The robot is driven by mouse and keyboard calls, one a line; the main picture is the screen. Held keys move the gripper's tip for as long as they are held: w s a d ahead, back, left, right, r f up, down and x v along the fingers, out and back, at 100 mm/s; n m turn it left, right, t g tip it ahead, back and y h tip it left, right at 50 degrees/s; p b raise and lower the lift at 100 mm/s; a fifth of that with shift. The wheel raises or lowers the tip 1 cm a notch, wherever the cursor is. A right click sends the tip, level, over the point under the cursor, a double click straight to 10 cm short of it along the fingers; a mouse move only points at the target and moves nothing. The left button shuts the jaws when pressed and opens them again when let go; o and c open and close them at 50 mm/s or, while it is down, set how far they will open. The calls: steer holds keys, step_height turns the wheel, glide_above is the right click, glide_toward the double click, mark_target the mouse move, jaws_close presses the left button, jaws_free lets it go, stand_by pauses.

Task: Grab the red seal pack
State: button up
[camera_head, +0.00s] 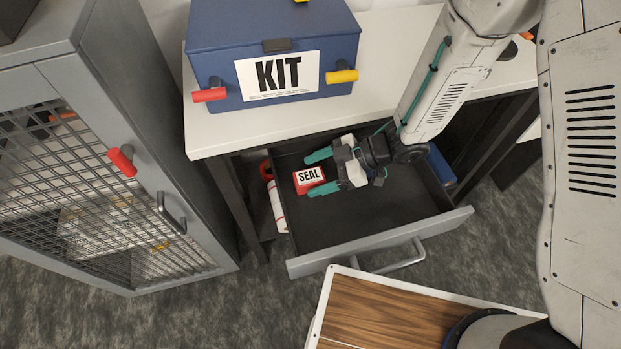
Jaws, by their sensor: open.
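The red seal pack (308,180) is a small red box with a white label reading SEAL. It lies in the left part of the open drawer (390,247), towards the back. My gripper (315,173) reaches into the drawer from the right, with its two teal fingers pointing left. The fingers are open, one on the far side and one on the near side of the pack. Whether they touch the pack cannot be told from this view.
A blue KIT box (215,58) with red and yellow handles stands on the white bench top (225,133). A grey mesh-door cabinet (185,190) stands at left. A white and red roll (277,205) is left of the drawer. The drawer's middle floor is clear.

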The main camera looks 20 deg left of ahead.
steer(key=shift+s+a+f, duration=0.1)
steer(key=shift+a+f, duration=0.05)
steer(key=shift+a, duration=0.15)
steer(key=c, duration=1.2)
